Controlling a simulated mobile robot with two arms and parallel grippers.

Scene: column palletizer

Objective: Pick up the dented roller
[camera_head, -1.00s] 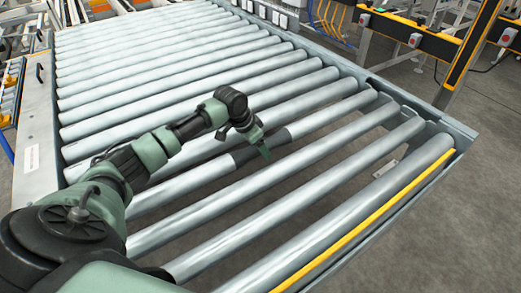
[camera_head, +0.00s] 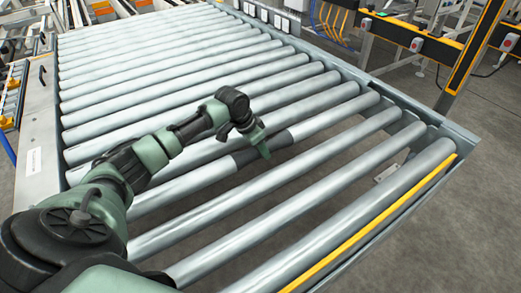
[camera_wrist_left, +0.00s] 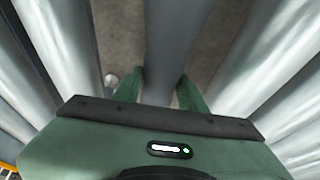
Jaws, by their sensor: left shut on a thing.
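A grey metal roller (camera_head: 325,119) with a darker band around its middle lies among the rollers near the front of the conveyor. No dent can be made out. My left gripper (camera_head: 258,144) reaches down onto that dark band and is shut on it. In the left wrist view the dark roller (camera_wrist_left: 177,40) runs between the two green fingers of my left gripper (camera_wrist_left: 160,92). The fingertips are partly hidden behind the gripper body. My right gripper is not in view.
Parallel rollers (camera_head: 200,60) fill the conveyor behind, with more in front. The conveyor's side frame (camera_head: 400,98) and a yellow-edged front rail (camera_head: 375,220) bound it. Open concrete floor (camera_head: 460,240) lies at the right. A black and yellow post (camera_head: 468,45) stands beyond.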

